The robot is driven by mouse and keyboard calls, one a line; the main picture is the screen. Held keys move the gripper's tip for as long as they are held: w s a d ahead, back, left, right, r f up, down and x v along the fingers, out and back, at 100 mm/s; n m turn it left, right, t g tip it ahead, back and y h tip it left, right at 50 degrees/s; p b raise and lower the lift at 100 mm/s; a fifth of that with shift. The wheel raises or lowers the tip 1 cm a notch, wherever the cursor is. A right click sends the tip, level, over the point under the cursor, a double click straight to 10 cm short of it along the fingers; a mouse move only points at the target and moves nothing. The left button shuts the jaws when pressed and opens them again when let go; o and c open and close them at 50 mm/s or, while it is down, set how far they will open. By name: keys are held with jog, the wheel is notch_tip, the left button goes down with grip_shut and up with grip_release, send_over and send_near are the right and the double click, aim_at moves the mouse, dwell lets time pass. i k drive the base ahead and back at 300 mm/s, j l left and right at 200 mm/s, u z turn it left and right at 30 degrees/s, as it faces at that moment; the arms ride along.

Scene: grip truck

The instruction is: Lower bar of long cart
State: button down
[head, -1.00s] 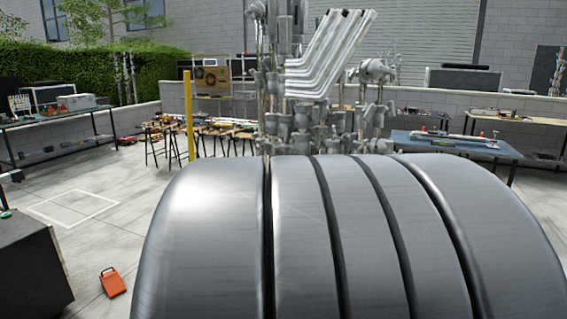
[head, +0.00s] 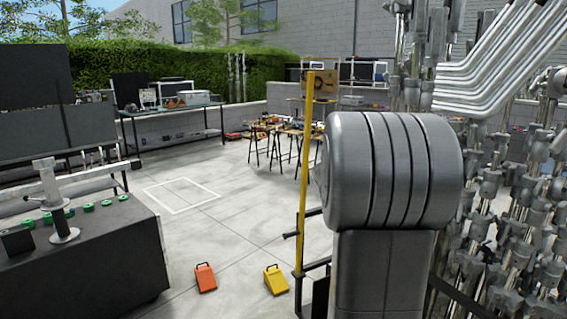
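A large cart or rack (head: 500,190) loaded with metal stands and bent silver pipes fills the right side of the head view. It may be the long cart, but I cannot be sure. A tall yellow upright bar (head: 305,165) with black fittings low on it stands left of the rack. Whether it belongs to the cart is hidden. A large grey ribbed part, apparently of my arm, stands in front and covers the space between the yellow bar and the rack. My gripper is not in view.
Workbenches (head: 175,118) line the back. Floor around the white square outline (head: 182,194) is clear.

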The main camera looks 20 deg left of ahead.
aim_at(311, 74)
jog(key=i+j+u, duration=0.1)
jog(key=i+j, duration=0.4)
jog(key=i+j+u, duration=0.1)
jog(key=i+j, duration=0.4)
jog(key=i, duration=0.15)
jog(key=i+j+u, duration=0.1)
jog(key=i+j, duration=0.3)
jog(key=i, duration=0.25)
